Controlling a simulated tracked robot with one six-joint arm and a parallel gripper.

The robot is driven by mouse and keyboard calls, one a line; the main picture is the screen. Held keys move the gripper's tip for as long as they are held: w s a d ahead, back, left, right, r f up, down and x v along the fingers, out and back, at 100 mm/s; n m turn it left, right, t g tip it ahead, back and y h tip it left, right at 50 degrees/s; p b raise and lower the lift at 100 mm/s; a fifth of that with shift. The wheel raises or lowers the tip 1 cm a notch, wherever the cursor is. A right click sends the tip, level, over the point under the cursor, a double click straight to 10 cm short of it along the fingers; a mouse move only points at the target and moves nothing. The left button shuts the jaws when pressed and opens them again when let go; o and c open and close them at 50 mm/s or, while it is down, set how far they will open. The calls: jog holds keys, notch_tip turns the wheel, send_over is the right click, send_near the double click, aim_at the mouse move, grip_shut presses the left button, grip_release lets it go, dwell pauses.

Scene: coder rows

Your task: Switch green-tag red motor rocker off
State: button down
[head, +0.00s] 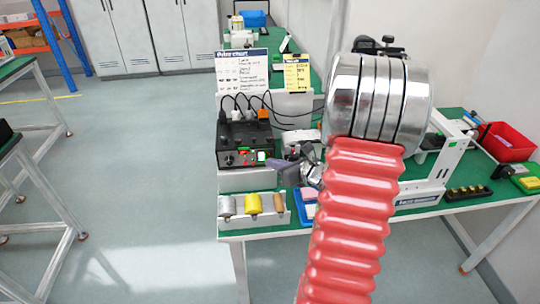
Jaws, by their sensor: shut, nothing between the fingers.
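A black control box (243,142) stands on a light stand at the left edge of the green bench. Its front face has a knob, small red parts (244,154) and a bright green and white part (261,156) at the right end. These are too small to tell which is the red motor rocker or how it is set. My gripper (271,164) is shut and empty, its tips pointing left just by the box's lower right front corner. I cannot tell whether they touch it.
Black cables and an orange plug (264,113) rise from the box's top. A white tray (232,222) with spools stands in front, near the bench edge. A price chart (241,72) stands behind. A red bin (507,143) is far right.

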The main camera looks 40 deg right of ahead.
dwell(0.3)
jog(key=shift+s+a+f, duration=0.2)
jog(key=shift+s+a, duration=0.5)
jog(key=shift+s, duration=0.35)
jog(key=shift+s+a+f, duration=0.15)
jog(key=shift+s+a, duration=0.55)
jog(key=shift+s, duration=0.35)
jog(key=shift+w, duration=0.1)
